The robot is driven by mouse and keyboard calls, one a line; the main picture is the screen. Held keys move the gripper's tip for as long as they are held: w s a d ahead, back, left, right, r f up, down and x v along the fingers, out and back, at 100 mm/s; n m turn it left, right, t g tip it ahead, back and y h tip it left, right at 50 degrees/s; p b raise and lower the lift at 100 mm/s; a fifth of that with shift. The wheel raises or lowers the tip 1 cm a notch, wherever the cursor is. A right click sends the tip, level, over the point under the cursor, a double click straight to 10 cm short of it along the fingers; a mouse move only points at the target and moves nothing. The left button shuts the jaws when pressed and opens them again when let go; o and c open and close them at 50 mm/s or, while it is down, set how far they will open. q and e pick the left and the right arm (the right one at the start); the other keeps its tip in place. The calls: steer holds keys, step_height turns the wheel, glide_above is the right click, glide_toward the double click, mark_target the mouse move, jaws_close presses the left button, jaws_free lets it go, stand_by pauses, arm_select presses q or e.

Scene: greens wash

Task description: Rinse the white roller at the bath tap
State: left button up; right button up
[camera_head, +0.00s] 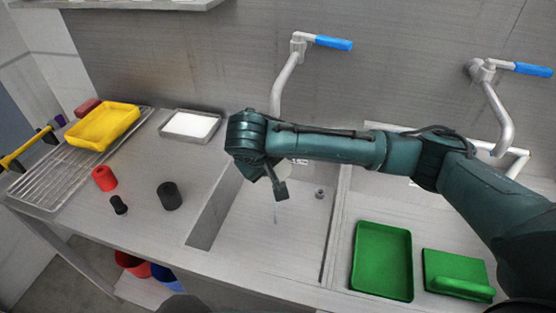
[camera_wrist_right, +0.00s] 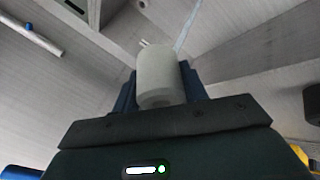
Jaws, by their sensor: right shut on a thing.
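My right gripper (camera_head: 279,188) is over the left basin (camera_head: 302,225), pointing down. It is shut on the white roller (camera_wrist_right: 158,72), which stands up between the fingers in the right wrist view. In the head view the roller is mostly hidden behind the gripper. The left tap (camera_head: 283,85) has a blue lever (camera_head: 333,43), and its spout end is hidden behind my arm. A thin water stream (camera_head: 275,215) shows just below the gripper. In the wrist view a pale streak (camera_wrist_right: 185,32) passes beside the roller; I cannot tell if water touches it. My left gripper is not in view.
A second tap (camera_head: 495,105) stands at the right. Green trays (camera_head: 382,262) lie at the front right. On the left are a wire rack (camera_head: 45,187), yellow tray (camera_head: 103,127), white-filled tray (camera_head: 190,125), red roller (camera_head: 104,178) and black rollers (camera_head: 169,195).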

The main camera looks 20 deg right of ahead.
steer(key=s+a, duration=0.3)
steer(key=s, duration=0.3)
steer(key=shift+a, duration=0.25)
steer(key=shift+s, duration=0.1)
stand_by(0.9)
stand_by(0.3)
steer(key=s+a+r, duration=0.2)
steer(key=s+r, duration=0.2)
steer(key=shift+s+a, duration=0.2)
steer(key=shift+a, duration=0.05)
stand_by(0.6)
